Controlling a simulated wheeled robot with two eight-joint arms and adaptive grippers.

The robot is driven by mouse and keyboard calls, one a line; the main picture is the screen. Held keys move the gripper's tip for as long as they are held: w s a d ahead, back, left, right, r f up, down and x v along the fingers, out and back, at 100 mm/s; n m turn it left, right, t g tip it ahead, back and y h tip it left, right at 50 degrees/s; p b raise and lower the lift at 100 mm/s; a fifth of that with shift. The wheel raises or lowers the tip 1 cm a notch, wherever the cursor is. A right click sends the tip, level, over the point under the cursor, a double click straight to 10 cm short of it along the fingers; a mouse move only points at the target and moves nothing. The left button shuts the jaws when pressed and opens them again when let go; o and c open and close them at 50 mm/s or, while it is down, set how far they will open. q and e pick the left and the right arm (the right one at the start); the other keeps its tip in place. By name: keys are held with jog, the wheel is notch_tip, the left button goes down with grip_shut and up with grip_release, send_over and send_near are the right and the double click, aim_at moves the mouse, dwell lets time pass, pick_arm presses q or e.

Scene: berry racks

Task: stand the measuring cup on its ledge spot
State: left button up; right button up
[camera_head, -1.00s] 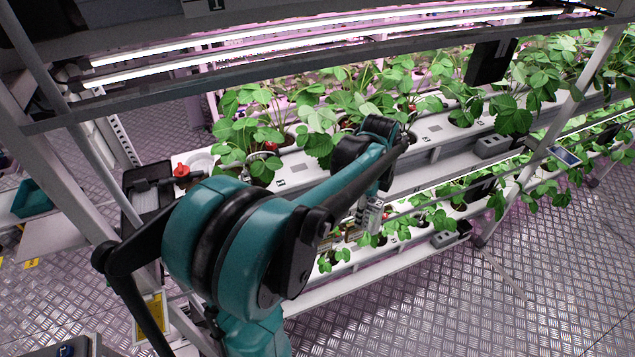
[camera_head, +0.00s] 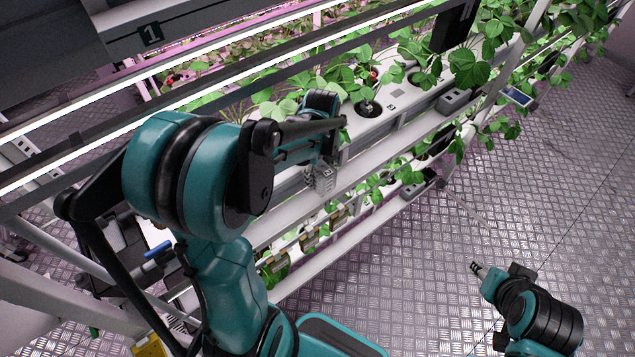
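I cannot make out the measuring cup or its ledge spot for certain in the head view. My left arm reaches across the rack, and my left gripper (camera_head: 321,180) hangs at its far end in front of the upper shelf's front edge. It is small and grey at this distance. I cannot tell whether it is open or shut, or whether it holds anything. My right gripper (camera_head: 477,269) is at the lower right, over the bare floor and apart from the rack. Its fingers are too small to read.
The berry rack's upper shelf (camera_head: 378,128) carries strawberry plants, with more on a lower level. Light bars (camera_head: 230,88) cross above. A grey box (camera_head: 455,101) sits on the shelf's front rail, and a small panel (camera_head: 518,96) is by the right post. The metal floor (camera_head: 560,190) at right is clear.

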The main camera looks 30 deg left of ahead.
pick_arm(q)
jog(key=shift+w+a+f, duration=0.5)
jog(key=shift+w+a, duration=0.05)
jog(key=shift+a, duration=0.2)
jog(key=shift+f, duration=0.2)
jog(key=shift+f+b, duration=0.8)
jog(key=shift+f, duration=1.05)
jog(key=shift+f, duration=0.2)
jog(key=o, duration=1.3)
jog(key=shift+c, duration=0.2)
jog(key=shift+r, duration=0.1)
jog(key=shift+r, duration=0.1)
